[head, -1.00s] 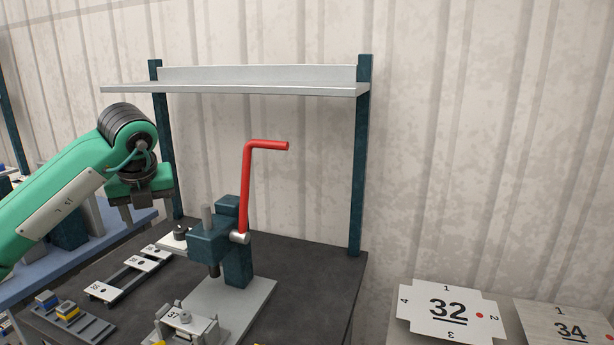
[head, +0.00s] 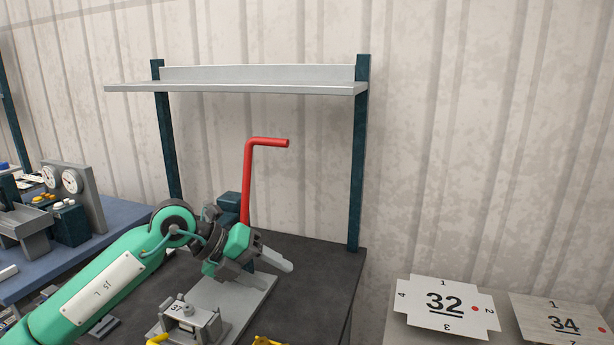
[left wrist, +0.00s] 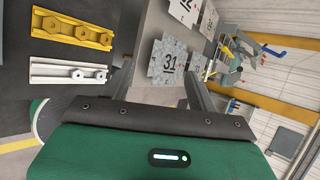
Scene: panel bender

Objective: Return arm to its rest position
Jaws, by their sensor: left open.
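My green left arm (head: 120,275) reaches in from the lower left in the head view. My left gripper (head: 284,262) is in front of the teal press (head: 229,203) and hides much of it. Its jaws are open and point to the right; nothing shows between them. In the left wrist view the two fingers of this gripper (left wrist: 160,80) stand apart. The red crank lever (head: 247,185) of the press stands upright behind my gripper, its top bent to the right. I cannot tell whether the gripper touches the press. My right gripper is not in view.
A grey shelf (head: 235,88) on teal posts stands above the dark bench (head: 325,275). A clamp fixture (head: 185,322) sits near the bench front. Plates 32 (head: 446,305) and 34 (head: 563,320) lie at the right. A gauge station (head: 75,190) stands at the left. The wall area above right is clear.

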